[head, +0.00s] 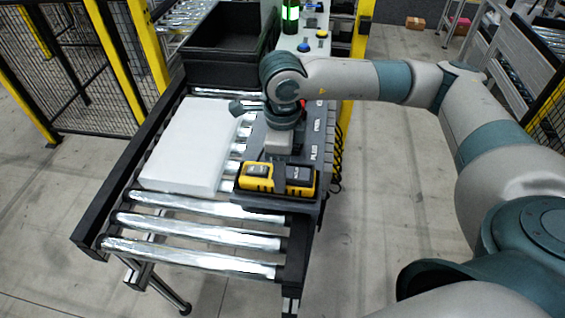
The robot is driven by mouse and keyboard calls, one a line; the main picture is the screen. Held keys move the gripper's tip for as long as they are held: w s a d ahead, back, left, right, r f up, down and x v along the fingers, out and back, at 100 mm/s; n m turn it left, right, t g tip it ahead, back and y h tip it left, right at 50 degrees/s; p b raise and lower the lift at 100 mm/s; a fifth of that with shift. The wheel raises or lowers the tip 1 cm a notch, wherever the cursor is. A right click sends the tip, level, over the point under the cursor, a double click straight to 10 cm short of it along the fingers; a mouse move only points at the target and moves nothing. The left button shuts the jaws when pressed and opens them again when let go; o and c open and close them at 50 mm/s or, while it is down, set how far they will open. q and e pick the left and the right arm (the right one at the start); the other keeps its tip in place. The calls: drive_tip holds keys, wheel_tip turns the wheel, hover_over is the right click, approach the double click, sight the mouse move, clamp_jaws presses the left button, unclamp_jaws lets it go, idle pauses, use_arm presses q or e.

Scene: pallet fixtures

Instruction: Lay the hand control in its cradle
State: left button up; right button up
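My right gripper (279,146) points down over the dark grey fixture board (318,128) on the roller conveyor. The arm and wrist hide its fingertips, so I cannot tell if it is open or holds anything. Just in front of it are two yellow-and-black units side by side, a left one (256,178) with a mostly yellow top and a right one (299,178) with a black top. I cannot tell which is the hand control or which part is its cradle. A dark grey knob-ended piece (238,107) shows left of the wrist. My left gripper is out of view.
A white slab (189,146) lies on the rollers left of the board. A black bin (222,52) stands behind it. A pale panel with buttons (307,46) is at the back. Bare rollers (195,240) lie in front. Yellow posts and mesh fencing stand at left.

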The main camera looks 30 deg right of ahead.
drive_tip(key=shift+f, duration=0.1)
drive_tip(key=shift+f+b, duration=0.1)
drive_tip(key=shift+b, duration=0.2)
drive_tip(key=o, duration=1.3)
drive_tip(key=shift+r+p, duration=0.2)
drive_tip(key=shift+p, duration=0.1)
drive_tip(key=shift+r+b, duration=0.15)
drive_tip(key=shift+b, duration=0.15)
drive_tip(key=shift+r+b, duration=2.25)
drive_tip(key=shift+r, duration=3.6)
